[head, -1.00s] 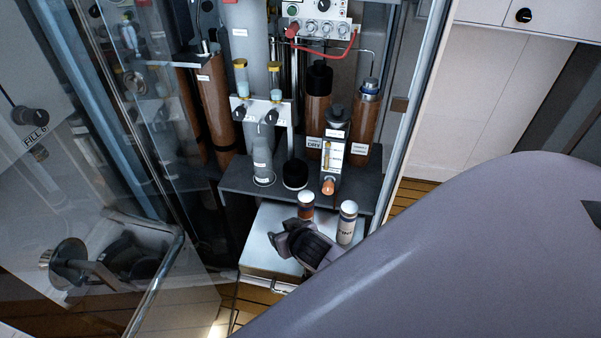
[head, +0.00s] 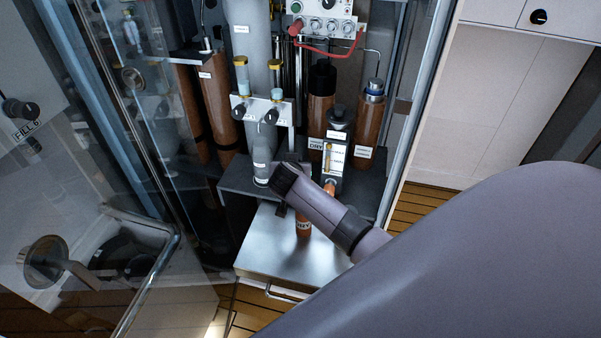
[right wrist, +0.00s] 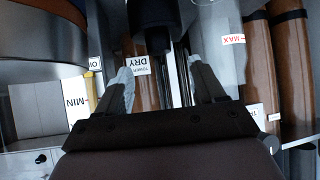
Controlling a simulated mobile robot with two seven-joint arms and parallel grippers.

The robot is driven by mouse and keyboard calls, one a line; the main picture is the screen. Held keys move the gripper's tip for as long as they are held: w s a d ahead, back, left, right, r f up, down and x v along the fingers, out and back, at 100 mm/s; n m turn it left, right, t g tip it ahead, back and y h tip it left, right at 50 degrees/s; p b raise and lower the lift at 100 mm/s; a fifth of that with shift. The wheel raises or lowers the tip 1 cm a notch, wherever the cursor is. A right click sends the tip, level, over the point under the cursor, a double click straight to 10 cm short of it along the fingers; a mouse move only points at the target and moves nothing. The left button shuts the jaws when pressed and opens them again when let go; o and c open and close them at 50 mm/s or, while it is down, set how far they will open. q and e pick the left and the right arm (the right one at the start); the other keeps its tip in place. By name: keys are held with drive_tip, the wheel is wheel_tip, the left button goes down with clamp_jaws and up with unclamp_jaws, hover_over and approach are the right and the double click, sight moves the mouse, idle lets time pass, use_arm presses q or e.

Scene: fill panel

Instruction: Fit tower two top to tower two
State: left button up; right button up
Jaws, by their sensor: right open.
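A brown cylinder (head: 320,108) labelled DRY stands at the back of the shelf with a black top (head: 322,76) on it. To its right is another brown cylinder (head: 369,125) with a silver-and-blue top (head: 374,90). I cannot read which is tower two. My right gripper (head: 296,167) is over the shelf's front, its fingers mostly hidden by my own wrist. In the right wrist view its two fingers (right wrist: 163,88) are spread and empty. The DRY cylinder (right wrist: 143,92) shows beyond them, the black top (right wrist: 153,22) above. My left gripper is out of view.
A dark shelf (head: 235,178) carries a grey column (head: 263,150) and a gauge block (head: 334,158). A metal tray (head: 275,255) below holds an orange canister (head: 303,227). A glass door (head: 120,150) stands open at left.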

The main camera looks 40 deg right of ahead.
drive_tip(key=b+x, duration=0.1)
drive_tip(key=x, duration=0.5)
drive_tip(key=shift+b, duration=0.4)
drive_tip(key=shift+w+d+f, duration=0.2)
drive_tip(key=c, duration=1.1)
drive_tip(key=shift+w, duration=0.1)
clamp_jaws()
